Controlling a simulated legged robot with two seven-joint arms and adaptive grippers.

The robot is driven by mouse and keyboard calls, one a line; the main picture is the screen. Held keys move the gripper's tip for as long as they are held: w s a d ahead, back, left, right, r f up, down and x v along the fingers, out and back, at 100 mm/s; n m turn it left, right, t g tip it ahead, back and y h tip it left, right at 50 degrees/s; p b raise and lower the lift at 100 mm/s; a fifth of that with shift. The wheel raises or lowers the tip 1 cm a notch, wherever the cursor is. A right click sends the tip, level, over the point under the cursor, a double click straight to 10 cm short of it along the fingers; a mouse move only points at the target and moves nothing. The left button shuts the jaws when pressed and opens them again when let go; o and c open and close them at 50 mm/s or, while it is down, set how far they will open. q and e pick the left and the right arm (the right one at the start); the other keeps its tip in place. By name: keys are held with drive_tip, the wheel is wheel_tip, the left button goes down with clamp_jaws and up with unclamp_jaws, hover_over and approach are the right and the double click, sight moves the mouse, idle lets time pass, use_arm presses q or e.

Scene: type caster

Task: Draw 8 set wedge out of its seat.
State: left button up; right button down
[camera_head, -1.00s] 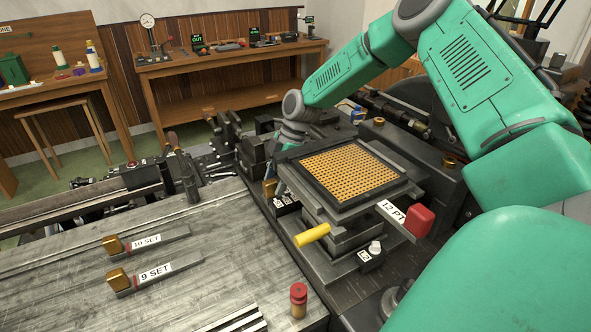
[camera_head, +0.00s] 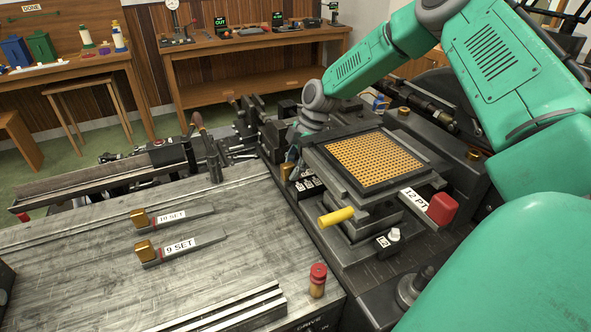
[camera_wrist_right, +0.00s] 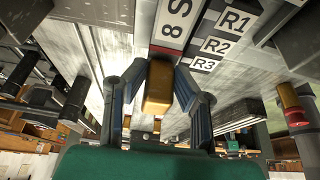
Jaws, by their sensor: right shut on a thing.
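The 8 set wedge (camera_wrist_right: 176,22) shows in the right wrist view as a pale strip with a partly cut-off "8 S" label and a brass end block (camera_wrist_right: 158,86). My right gripper (camera_wrist_right: 158,92) is shut on this brass block, one finger on each side. In the head view my right gripper (camera_head: 296,157) is low beside the caster, left of the matrix case; its fingers are small and partly hidden there. A brass block (camera_head: 285,172) shows at them. How far the wedge sits in its seat is hidden. My left gripper is not in view.
The 10 set wedge (camera_head: 172,216) and 9 set wedge (camera_head: 179,245) lie on the metal table (camera_head: 70,265). The matrix case (camera_head: 375,159), the 12 PT wedge (camera_head: 414,198) and a yellow handle (camera_head: 337,216) are close right.

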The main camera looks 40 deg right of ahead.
sight(286, 164)
drive_tip(key=shift+a+r, duration=0.1)
drive_tip(key=shift+a, duration=0.3)
drive_tip(key=shift+w+d+f, duration=0.2)
drive_tip(key=shift+w+f, duration=0.05)
drive_tip(key=shift+f, duration=0.05)
drive_tip(key=shift+w+a+r, duration=0.15)
drive_tip(key=shift+w+a, duration=0.05)
drive_tip(key=shift+a, duration=0.55)
drive_tip(key=shift+w+a+r, duration=0.1)
drive_tip(key=shift+w+a, duration=0.05)
drive_tip(key=shift+a, duration=0.55)
drive_tip(key=c, duration=1.2)
unclamp_jaws()
drive_tip(key=shift+a, duration=0.1)
drive_tip(key=shift+s+d, duration=0.15)
drive_tip(key=shift+d, duration=0.7)
drive_tip(key=v, duration=0.2)
drive_tip(key=shift+r, duration=0.4)
drive_tip(key=s+d, duration=0.1)
drive_tip(key=d, duration=0.2)
drive_tip(key=s+d, duration=0.1)
drive_tip(key=d, duration=0.3)
drive_tip(key=s+d, duration=0.1)
drive_tip(key=d, duration=0.3)
drive_tip(key=shift+s+d+f, duration=0.2)
drive_tip(key=shift+s+d, duration=0.05)
drive_tip(key=shift+s, duration=0.15)
